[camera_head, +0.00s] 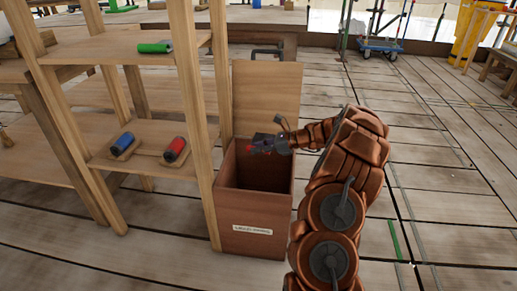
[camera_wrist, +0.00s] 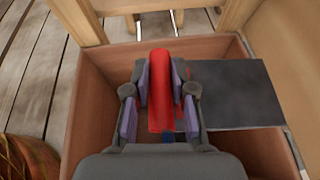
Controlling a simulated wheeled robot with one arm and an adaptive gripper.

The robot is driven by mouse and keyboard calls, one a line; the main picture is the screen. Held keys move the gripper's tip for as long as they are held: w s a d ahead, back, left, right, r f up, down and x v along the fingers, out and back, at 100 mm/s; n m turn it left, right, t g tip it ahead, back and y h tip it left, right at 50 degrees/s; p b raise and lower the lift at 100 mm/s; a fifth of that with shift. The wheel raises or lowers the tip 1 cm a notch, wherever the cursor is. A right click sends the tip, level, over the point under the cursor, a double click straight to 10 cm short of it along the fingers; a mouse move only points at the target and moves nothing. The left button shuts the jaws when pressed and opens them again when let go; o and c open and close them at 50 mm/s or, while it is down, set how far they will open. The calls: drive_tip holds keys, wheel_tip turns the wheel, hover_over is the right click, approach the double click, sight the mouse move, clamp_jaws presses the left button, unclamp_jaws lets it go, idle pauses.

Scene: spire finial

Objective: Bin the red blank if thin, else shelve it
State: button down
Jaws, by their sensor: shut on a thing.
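My gripper (camera_head: 258,147) is above the open wooden bin (camera_head: 252,242), over its opening. In the wrist view my gripper (camera_wrist: 160,95) is shut on the red blank (camera_wrist: 160,88), a smooth rod with a rounded end, held between the purple finger pads. Only a small red part of the blank (camera_head: 249,149) shows in the head view. The bin's walls (camera_wrist: 95,85) surround the fingers in the wrist view. The wooden shelf unit (camera_head: 130,42) stands left of the bin. Another red cylinder (camera_head: 175,149) lies on its lower board.
A blue cylinder (camera_head: 122,143) lies beside the shelved red one, and a green cylinder (camera_head: 155,47) lies on the upper board. The bin's raised lid (camera_head: 267,95) stands behind its opening. A dark flat panel (camera_wrist: 238,95) shows right of the fingers.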

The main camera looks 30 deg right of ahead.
drive_tip(key=shift+f, duration=0.1)
drive_tip(key=c, duration=0.9)
unclamp_jaws()
drive_tip(key=v, duration=1.2)
drive_tip(key=shift+s+f, duration=0.1)
